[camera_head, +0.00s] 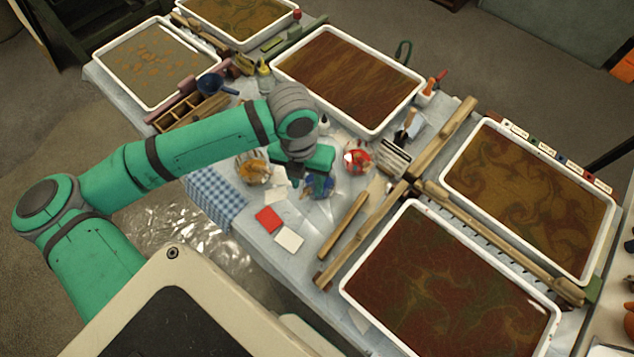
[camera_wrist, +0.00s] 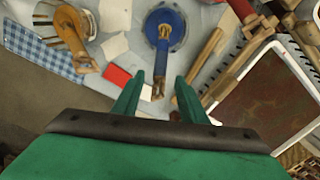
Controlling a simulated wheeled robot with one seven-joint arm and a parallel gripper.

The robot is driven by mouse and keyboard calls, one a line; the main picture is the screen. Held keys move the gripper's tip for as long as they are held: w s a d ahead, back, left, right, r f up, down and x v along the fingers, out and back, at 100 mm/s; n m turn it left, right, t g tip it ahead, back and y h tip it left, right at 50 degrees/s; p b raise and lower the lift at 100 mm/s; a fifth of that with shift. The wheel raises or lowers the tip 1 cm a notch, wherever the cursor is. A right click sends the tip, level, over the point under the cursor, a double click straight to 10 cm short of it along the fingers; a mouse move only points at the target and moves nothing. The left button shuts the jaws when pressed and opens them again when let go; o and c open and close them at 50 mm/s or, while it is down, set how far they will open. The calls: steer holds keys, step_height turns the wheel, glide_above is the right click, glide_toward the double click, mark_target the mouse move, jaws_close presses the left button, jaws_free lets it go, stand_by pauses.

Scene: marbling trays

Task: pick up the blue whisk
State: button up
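In the head view the blue whisk (camera_head: 319,186) is partly covered by my gripper and wrist. My gripper (camera_wrist: 156,85) is open and empty. In the wrist view the handle's end shows between the two green fingertips. I cannot tell how far above the handle the fingers are. In the head view my fingertips are hard to make out.
An orange-tan whisk in a bowl (camera_head: 254,170) stands left of the blue one, and a red one (camera_head: 357,158) stands at its right. A red card (camera_head: 268,219) and white card (camera_head: 289,238) lie in front. Wooden bars (camera_head: 343,226) and a marbling tray (camera_head: 347,289) are at the right.

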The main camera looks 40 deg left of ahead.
steer(key=shift+w+f, duration=0.2)
steer(key=shift+f, duration=1.15)
steer(key=shift+w+f, duration=0.2)
steer(key=shift+f, duration=1.15)
steer(key=shift+w, duration=0.1)
jaws_close()
